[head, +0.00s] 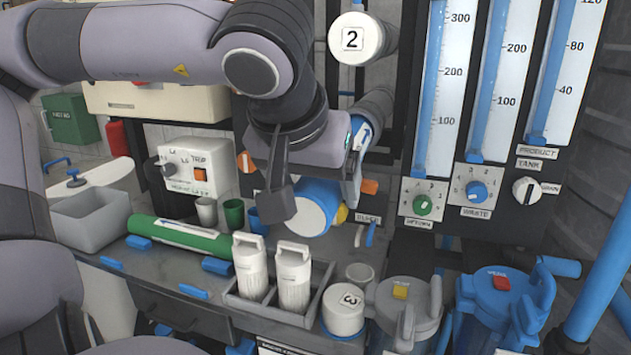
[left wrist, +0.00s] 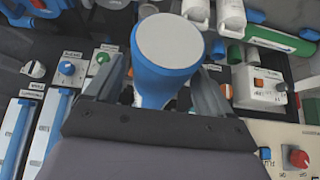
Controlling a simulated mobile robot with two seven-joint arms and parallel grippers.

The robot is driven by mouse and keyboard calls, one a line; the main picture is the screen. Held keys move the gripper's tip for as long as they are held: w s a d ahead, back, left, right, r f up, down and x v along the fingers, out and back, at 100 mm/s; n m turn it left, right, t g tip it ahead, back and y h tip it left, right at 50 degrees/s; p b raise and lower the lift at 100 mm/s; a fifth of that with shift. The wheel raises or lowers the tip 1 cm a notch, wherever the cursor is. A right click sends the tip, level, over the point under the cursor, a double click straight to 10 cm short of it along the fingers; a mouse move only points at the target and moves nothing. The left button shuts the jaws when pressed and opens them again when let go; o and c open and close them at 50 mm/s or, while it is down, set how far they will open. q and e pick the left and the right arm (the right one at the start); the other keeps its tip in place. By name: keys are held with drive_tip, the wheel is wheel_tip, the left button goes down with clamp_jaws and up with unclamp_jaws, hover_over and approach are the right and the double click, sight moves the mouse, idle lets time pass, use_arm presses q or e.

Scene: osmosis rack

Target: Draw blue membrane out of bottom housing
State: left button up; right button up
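The blue membrane (head: 318,193) has a pale round end facing out over the bench and lies between the fingers of my left gripper (head: 314,203). In the left wrist view the blue membrane (left wrist: 166,78) shows close up, its pale end toward the top. The fingers of the left gripper (left wrist: 166,92) flank its sides closely and appear to press on it. The bottom housing is hidden behind the gripper and membrane, so I cannot tell how much of the membrane is inside it. My right gripper is not in view.
A cap marked 3 (head: 343,308) stands on the bench beside a grey rack with two white bottles (head: 250,268).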

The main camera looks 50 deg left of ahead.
use_arm(q)
drive_tip(key=shift+o, duration=0.7)
drive_tip(key=p+v, duration=0.1)
drive_tip(key=v, duration=0.6)
drive_tip(key=shift+d+r, duration=0.1)
